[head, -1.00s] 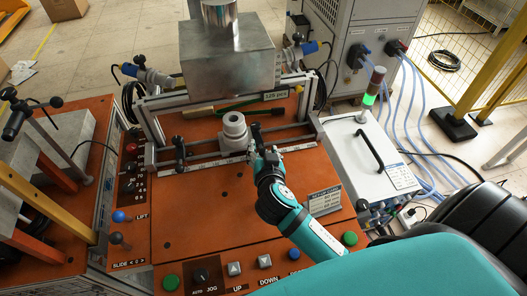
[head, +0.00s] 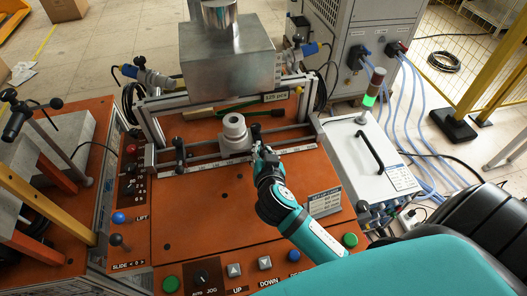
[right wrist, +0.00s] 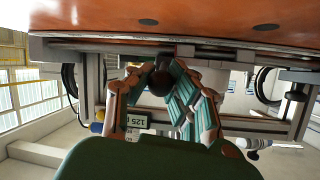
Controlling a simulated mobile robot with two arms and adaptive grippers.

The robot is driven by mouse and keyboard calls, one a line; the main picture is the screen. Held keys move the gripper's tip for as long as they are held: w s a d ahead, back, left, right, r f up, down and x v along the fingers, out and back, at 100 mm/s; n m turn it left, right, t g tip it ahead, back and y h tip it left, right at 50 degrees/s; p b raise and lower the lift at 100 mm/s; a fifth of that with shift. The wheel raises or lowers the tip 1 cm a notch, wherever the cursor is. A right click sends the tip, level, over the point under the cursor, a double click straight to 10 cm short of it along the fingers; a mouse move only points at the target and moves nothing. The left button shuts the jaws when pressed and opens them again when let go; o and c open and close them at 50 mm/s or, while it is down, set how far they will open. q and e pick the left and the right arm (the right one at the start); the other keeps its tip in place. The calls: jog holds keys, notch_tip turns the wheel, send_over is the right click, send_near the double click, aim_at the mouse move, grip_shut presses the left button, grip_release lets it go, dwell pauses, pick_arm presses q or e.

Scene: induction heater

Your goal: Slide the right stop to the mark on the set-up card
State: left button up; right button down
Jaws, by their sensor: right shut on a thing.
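The right stop's dark round knob (right wrist: 160,82) sits between the fingers of my right gripper (right wrist: 167,90) in the right wrist view. The gripper is shut on it. In the head view my right gripper (head: 262,151) is at the rail, just right of the grey ring-shaped part, and mostly hides the stop. A pale scale strip (head: 205,166) runs along the front rail. The set-up card (head: 325,202) stands on the orange top at the right; its text is too small to read surely. My left gripper is not in view.
The left stop (head: 179,152) stands on the rail at the left. The grey ring-shaped part (head: 234,132) stands beside my right gripper, below a large metal block (head: 228,70). A white box with a black handle (head: 370,150) is at the right. The orange top (head: 205,215) in front is clear.

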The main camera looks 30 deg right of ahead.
jog(key=d, duration=0.1)
jog(key=s+d, duration=0.1)
jog(key=d, duration=0.1)
jog(key=shift+d, duration=0.6)
jog(key=c, duration=1.5)
grip_release()
jog(key=shift+a, duration=0.15)
jog(key=o, duration=0.4)
jog(key=shift+s, duration=0.1)
jog(key=shift+s+a+r, duration=0.1)
jog(key=shift+s, duration=0.05)
jog(key=v, duration=1.1)
jog(key=shift+s+a+r, duration=0.1)
jog(key=shift+s, duration=0.2)
